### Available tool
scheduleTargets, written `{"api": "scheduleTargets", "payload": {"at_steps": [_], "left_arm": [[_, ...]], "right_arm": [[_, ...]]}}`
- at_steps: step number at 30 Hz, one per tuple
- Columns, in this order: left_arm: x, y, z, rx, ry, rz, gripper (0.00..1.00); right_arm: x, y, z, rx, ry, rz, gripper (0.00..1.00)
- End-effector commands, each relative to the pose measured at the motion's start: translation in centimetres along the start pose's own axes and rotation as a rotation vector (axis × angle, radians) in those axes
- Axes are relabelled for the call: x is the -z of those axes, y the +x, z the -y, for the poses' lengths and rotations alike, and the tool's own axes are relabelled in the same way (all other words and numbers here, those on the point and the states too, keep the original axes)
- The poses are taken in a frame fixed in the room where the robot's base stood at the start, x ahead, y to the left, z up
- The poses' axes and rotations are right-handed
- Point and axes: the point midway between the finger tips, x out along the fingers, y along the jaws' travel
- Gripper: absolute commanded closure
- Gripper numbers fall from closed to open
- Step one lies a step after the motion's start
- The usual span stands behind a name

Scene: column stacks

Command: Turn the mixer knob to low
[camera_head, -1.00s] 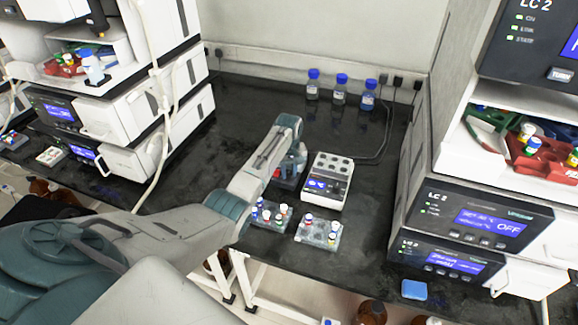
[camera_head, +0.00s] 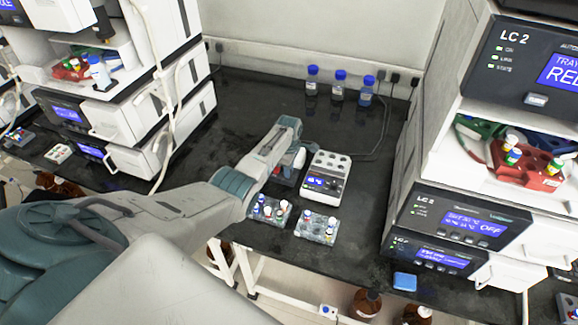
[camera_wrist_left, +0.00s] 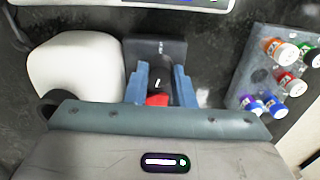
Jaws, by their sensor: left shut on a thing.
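The mixer is a small dark unit (camera_wrist_left: 155,49), seen from above in the left wrist view; in the head view it is mostly hidden behind my left arm. Its black knob (camera_wrist_left: 158,84) with a white mark sits between the two blue fingers of my left gripper (camera_wrist_left: 162,84). The gripper is shut on the knob. A red part (camera_wrist_left: 157,99) shows just below the knob. In the head view my left gripper (camera_head: 291,160) reaches down at the mixer, left of the white block unit. The knob's setting cannot be read. My right gripper is not in view.
A white block unit with a blue display (camera_head: 326,179) stands right of the mixer. Two racks of capped vials (camera_head: 268,211) (camera_head: 315,229) stand in front. Blue-capped bottles (camera_head: 339,88) line the back wall. LC instruments flank both sides; the dark bench between is largely clear.

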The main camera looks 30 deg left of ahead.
Motion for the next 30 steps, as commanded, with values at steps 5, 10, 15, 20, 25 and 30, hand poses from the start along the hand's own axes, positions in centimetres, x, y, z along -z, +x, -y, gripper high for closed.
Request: {"api": "scheduleTargets", "payload": {"at_steps": [5,10,15,20,25,30], "left_arm": [[0.12,-0.3,-0.12,-0.002,-0.129,-0.002,1.0],[0.13,-0.25,-0.14,-0.003,-0.218,-0.002,1.0],[0.14,-0.2,-0.13,-0.003,-0.273,-0.002,1.0],[0.14,-0.17,-0.13,-0.003,-0.296,-0.002,1.0],[0.14,-0.15,-0.14,-0.004,-0.303,-0.002,1.0],[0.14,-0.15,-0.14,-0.004,-0.302,-0.002,1.0]], "right_arm": [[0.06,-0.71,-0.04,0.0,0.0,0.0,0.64],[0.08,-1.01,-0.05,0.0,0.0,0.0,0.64],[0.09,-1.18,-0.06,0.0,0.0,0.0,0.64],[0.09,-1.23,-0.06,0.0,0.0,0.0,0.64],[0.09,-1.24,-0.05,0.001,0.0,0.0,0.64],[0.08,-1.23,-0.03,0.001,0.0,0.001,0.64]]}}
